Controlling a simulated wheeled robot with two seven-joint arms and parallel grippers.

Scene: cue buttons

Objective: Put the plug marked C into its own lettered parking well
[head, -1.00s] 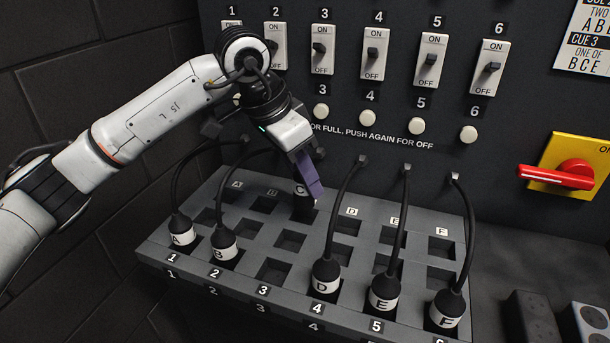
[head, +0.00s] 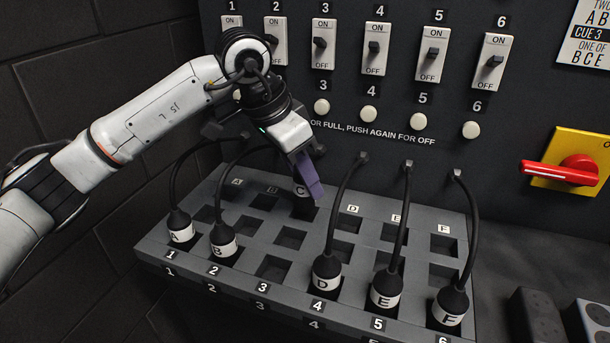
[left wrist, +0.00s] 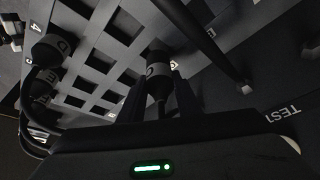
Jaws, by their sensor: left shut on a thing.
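The plug marked C (head: 299,191) is a black plug with a white lettered band. It stands about upright at the back-row well of the third column, between the B and D wells, partly hidden by my finger. I cannot tell how deep its lower end sits. My left gripper (head: 307,178) is shut on it from above. In the left wrist view plug C (left wrist: 157,70) sits between the two fingers, its band showing and its far end at the board. My right gripper is not in view.
The grey well board (head: 205,268) holds plugs A (head: 181,235), B (head: 223,246), D (head: 321,283), E (head: 385,300) and F (head: 449,318) in the front row, with cables arching to the panel. Switches, white buttons and a red handle (head: 560,174) are on the panel behind.

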